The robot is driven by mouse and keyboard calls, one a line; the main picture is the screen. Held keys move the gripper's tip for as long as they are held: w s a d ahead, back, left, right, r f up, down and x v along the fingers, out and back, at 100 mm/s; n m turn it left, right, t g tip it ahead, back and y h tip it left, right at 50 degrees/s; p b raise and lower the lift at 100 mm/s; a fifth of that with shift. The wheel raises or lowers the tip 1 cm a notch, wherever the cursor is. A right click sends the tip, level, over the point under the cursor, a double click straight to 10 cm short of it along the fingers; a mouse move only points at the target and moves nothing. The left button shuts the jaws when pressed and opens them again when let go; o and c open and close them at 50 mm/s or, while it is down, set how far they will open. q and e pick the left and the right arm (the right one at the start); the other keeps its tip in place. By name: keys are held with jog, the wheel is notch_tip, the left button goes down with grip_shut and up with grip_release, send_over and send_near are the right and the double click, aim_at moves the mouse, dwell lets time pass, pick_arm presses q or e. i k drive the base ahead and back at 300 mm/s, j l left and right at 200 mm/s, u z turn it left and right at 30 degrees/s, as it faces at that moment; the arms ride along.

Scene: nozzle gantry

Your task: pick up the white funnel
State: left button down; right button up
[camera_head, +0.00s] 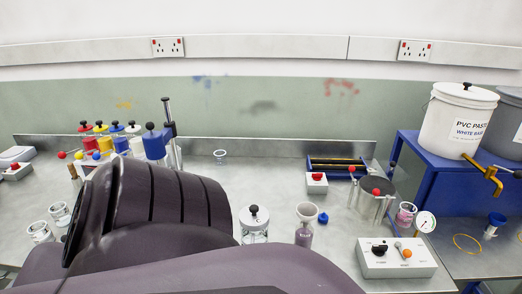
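A pale, wide-mouthed piece that looks like the white funnel (308,211) sits upright at the top of a small container with purple-grey contents (304,236), right of the middle of the bench. I cannot tell whether it is seated in the container's neck. My large dark arm fills the lower left and bottom of the view, close to the camera, and hides part of the bench. Neither of my grippers shows.
A lidded glass jar (254,222) stands left of the funnel, and a blue cap (323,218) lies at its right. A control box (396,257) is at front right. A white PVC paste bucket (457,122) stands on a blue stand (426,170).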

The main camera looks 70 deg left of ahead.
aim_at(308, 211)
jog(key=j+u, duration=0.1)
jog(key=u, duration=1.75)
